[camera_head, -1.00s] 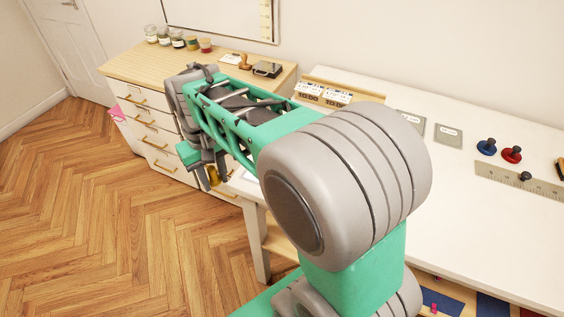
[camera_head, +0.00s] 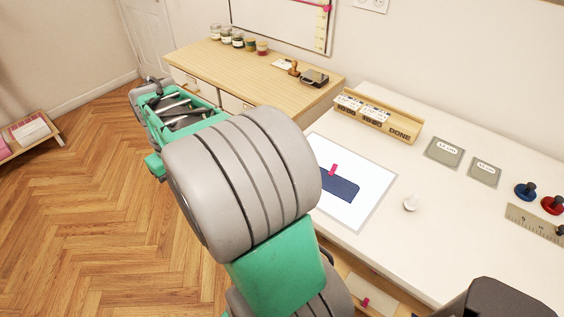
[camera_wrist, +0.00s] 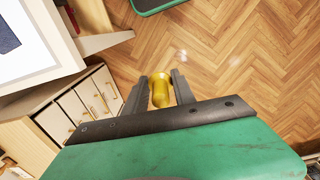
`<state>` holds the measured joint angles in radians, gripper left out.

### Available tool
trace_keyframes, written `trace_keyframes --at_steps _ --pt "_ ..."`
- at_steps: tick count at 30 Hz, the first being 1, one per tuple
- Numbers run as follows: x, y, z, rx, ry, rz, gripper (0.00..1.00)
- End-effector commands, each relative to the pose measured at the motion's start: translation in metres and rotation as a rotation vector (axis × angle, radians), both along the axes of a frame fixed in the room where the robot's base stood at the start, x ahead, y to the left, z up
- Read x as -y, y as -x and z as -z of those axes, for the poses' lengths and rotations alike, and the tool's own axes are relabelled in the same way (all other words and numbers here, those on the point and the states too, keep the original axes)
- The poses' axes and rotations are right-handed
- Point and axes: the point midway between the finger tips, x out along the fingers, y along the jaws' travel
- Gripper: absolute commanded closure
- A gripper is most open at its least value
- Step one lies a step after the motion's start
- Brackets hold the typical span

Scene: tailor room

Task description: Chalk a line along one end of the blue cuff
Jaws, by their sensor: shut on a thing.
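The blue cuff (camera_head: 340,188) lies flat on a white sheet with a grey border (camera_head: 370,205), on the white table. A small pink tab (camera_head: 333,170) is at its upper left edge. A corner of the cuff also shows at the left edge of the wrist view (camera_wrist: 7,36). My gripper (camera_wrist: 161,92) is shut on a yellow, rounded cylinder (camera_wrist: 160,88); I cannot tell whether it is chalk. It is held over the floor, off the table's edge and apart from the cuff. In the head view my arm hides the gripper.
A wooden rack marked DONE (camera_head: 400,133), two grey labelled plates, blue (camera_head: 525,191) and red knobs and a ruler (camera_head: 535,223) are on the table. A drawer cabinet (camera_head: 210,58) with jars stands behind my arm.

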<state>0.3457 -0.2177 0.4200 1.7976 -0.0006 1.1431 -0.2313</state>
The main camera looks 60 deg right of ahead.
Motion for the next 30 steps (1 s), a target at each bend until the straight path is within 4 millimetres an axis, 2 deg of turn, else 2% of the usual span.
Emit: trace_keyframes --at_steps 1,5,6,8,9,11,12,15,18,22,25,30 --pt "0.03 0.011 -0.003 -0.001 0.0 0.036 1.0" --pt "0.106 0.05 -0.002 0.0 -0.001 0.105 1.0" --pt "0.128 0.066 -0.002 0.0 -0.001 0.127 1.0" --pt "0.16 0.093 -0.001 0.0 -0.002 0.16 1.0" --pt "0.179 0.113 -0.001 0.0 -0.002 0.182 1.0" --pt "0.205 0.146 0.0 0.0 -0.003 0.215 1.0" --pt "0.22 0.168 0.0 0.001 -0.001 0.236 1.0" --pt "0.25 0.226 0.001 0.001 -0.001 0.287 1.0" --pt "0.267 0.277 0.003 0.001 -0.002 0.326 1.0" --pt "0.276 0.318 0.005 0.002 -0.002 0.354 1.0" --pt "0.278 0.331 0.006 0.002 -0.002 0.361 1.0" --pt "0.278 0.332 0.017 0.002 -0.002 0.36 1.0"
